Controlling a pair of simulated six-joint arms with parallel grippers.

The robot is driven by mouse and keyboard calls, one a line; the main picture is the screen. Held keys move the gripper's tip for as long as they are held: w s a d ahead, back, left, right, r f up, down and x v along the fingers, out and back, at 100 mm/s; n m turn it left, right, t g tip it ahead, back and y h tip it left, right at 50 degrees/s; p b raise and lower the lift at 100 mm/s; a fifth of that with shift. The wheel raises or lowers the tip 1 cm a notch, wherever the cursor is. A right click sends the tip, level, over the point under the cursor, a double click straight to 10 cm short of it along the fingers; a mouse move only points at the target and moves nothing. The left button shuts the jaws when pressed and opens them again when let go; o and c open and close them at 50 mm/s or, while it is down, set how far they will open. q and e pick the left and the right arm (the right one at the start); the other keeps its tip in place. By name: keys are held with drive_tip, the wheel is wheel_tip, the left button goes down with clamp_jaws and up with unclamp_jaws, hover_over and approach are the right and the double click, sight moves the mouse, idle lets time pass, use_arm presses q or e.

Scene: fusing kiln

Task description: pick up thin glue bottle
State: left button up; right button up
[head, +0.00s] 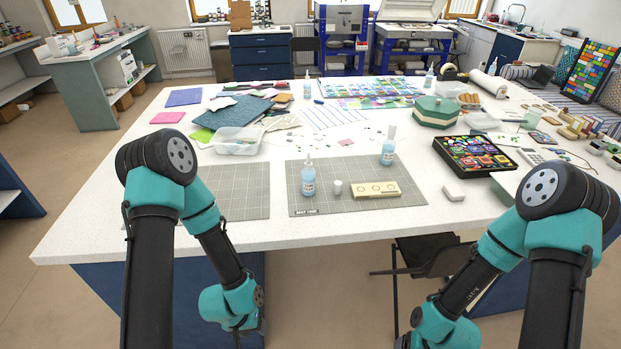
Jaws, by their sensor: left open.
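Two light-blue bottles stand upright at the front of the white table. One bottle (308,183) with a narrow nozzle stands on the left part of the right grey mat. The other bottle (388,154), with a wider pale top, stands at that mat's back right. I cannot read their labels, so which holds thin glue is unclear. My left gripper (250,338) is low, below the table's front edge, open and away from both bottles; it shows only partly. My right arm hangs low at the right, and its fingers cannot be made out.
A small white pot (338,187) and a cream block with holes (375,190) stand near the front bottle. A clear tub (237,141) is at left, a black tray of coloured glass (476,155) at right. Grey mats (240,192) have bare room. A dark chair (432,258) stands below the edge.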

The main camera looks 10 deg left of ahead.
idle(0.3)
use_arm(q)
drive_tip(key=o, duration=0.5)
